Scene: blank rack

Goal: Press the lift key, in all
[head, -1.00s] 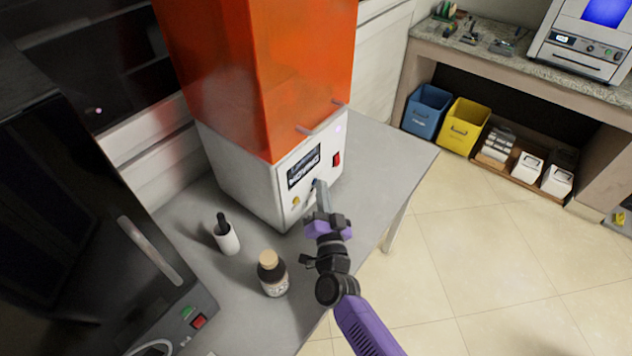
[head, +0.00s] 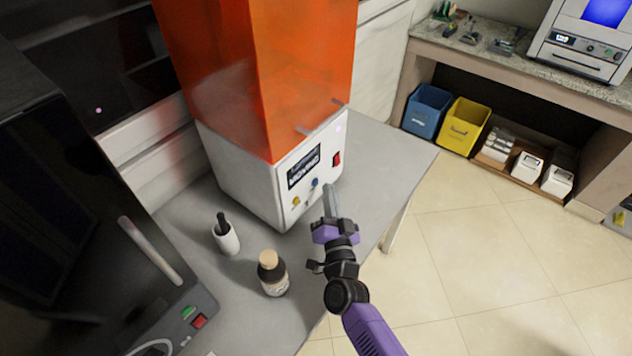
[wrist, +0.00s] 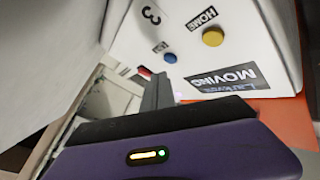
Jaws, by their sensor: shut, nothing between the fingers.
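The machine (head: 240,175) has a white base and a tall orange cover. Its front has a dark display (head: 303,166) reading MOVING, also clear in the wrist view (wrist: 222,79). A blue round key (head: 314,183) sits beside it; in the wrist view this blue key (wrist: 170,58) has a small label too blurred to read surely. A yellow key (head: 296,201) is labelled HOME in the wrist view (wrist: 213,37). My gripper (head: 328,188) is shut and empty, its tips just right of the blue key and seemingly apart from the panel.
A red switch (head: 337,158) is on the same front. A white dropper bottle (head: 227,238) and a brown bottle (head: 272,275) stand on the grey table (head: 400,165) in front. A dark machine (head: 70,220) with a handle fills the left. Floor at right is clear.

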